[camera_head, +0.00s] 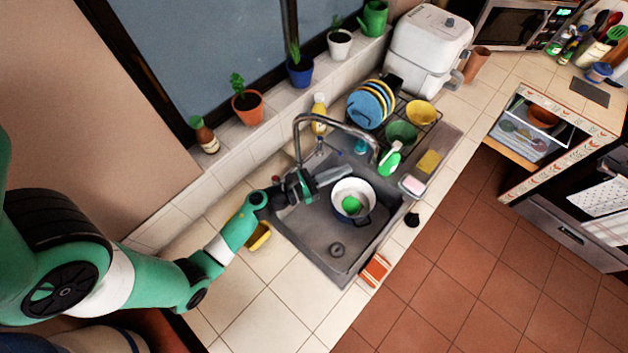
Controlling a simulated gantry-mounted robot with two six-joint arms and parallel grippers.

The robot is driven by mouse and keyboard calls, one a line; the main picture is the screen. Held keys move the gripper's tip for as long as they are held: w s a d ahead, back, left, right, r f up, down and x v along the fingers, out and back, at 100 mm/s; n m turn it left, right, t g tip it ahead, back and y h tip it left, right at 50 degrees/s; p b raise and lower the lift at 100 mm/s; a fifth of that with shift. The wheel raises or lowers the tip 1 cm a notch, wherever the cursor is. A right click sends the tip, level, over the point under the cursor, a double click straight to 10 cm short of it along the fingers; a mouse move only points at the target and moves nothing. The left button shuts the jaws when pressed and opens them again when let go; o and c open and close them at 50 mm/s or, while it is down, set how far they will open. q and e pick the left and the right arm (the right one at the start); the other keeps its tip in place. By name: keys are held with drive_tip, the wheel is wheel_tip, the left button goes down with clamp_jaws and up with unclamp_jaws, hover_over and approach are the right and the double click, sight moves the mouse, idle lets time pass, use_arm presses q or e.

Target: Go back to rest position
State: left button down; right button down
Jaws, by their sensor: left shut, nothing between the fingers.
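My left gripper (305,185) is shut and empty. It is over the left part of the grey sink (320,240), beside the tap (300,140). My green and white left arm reaches to it from the left side of the picture, over the tiled counter. My right gripper is not in view.
A white pot (367,190) with something green inside stands in the sink. A yellow dish (260,236) is on the counter beside my left forearm. A dish rack with blue plates (364,109) is behind the sink. Potted plants line the window sill (270,122). The tiled floor (470,250) is clear.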

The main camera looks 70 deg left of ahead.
use_arm(q)
drive_tip(key=s, duration=0.7)
drive_tip(key=shift+s+d+b, duration=0.35)
drive_tip(key=shift+d, duration=0.05)
